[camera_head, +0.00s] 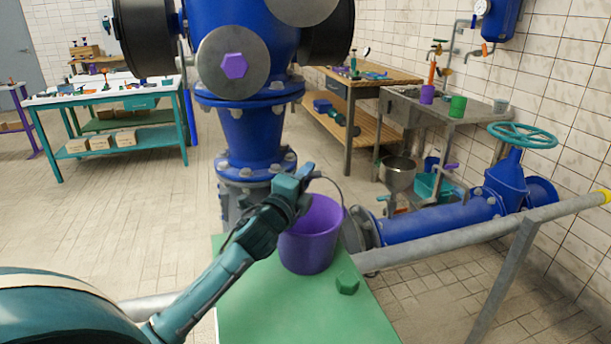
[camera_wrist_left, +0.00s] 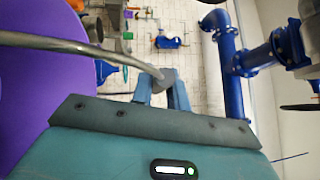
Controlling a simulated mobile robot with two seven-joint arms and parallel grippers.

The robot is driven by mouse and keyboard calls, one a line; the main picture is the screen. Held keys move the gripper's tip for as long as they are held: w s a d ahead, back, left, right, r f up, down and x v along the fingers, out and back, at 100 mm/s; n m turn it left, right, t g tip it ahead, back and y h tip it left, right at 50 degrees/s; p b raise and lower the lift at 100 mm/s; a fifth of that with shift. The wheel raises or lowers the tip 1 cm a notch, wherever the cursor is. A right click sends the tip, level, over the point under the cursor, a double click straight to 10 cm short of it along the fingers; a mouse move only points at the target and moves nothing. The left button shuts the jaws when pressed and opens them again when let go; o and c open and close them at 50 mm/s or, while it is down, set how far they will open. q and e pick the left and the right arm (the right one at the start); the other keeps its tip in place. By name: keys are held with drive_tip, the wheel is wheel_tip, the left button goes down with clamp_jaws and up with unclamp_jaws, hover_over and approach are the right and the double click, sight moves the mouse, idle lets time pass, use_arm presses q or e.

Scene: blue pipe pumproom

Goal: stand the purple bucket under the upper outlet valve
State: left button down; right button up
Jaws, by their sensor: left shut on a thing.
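The purple bucket (camera_head: 308,245) is upright over the green top (camera_head: 285,315) in the head view; I cannot tell whether its base touches it. My left gripper (camera_head: 308,178) is shut on the bucket's thin grey handle at the bucket's upper left rim. In the left wrist view the bucket (camera_wrist_left: 35,100) fills the left side, and its handle (camera_wrist_left: 60,42) runs into the fingers of my left gripper (camera_wrist_left: 160,85). A large blue valve body (camera_head: 255,125) stands just behind the bucket. I cannot tell which fitting is the upper outlet valve. My right gripper is not in view.
A green hex nut (camera_head: 347,284) lies right of the bucket. A grey rail (camera_head: 450,240) and a blue pipe with a teal handwheel (camera_head: 522,135) are at the right. A sink bench (camera_head: 445,108) and a teal-legged table (camera_head: 110,95) stand behind. Open floor lies left.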

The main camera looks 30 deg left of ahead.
use_arm(q)
drive_tip(key=shift+f, duration=0.15)
drive_tip(key=c, duration=1.3)
unclamp_jaws()
drive_tip(key=shift+f, duration=0.1)
drive_tip(key=s+d+f+b, duration=0.1)
drive_tip(key=s, duration=1.2)
drive_tip(key=shift+d+f+b, duration=0.2)
drive_tip(key=shift+f+b, duration=0.15)
drive_tip(key=shift+b, duration=0.05)
